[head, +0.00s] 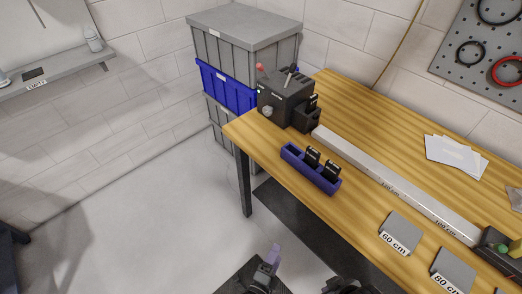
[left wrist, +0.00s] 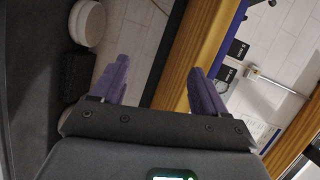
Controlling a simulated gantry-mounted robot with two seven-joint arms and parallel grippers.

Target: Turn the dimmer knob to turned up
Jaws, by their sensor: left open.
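A dark box (head: 287,98) stands at the table's far left corner. A round grey knob (head: 267,111), which looks like the dimmer knob, is on its front face. The box also has a red-tipped lever and a small toggle on top. I cannot read the knob's setting at this size. My left gripper (head: 272,256) is low at the bottom of the head view, off the table's front edge and well away from the knob. In the left wrist view its two purple fingers (left wrist: 160,80) are apart with nothing between them. A dark shape at the bottom edge may be my right gripper; its fingers do not show.
A blue holder (head: 294,154) with black pieces sits near the table's front edge. A long grey bar (head: 390,181) lies along the wooden table (head: 385,120). Grey plates marked 60 cm (head: 403,228) and 80 cm (head: 455,267) lie at right. Stacked crates (head: 246,38) stand behind the box. Floor at left is clear.

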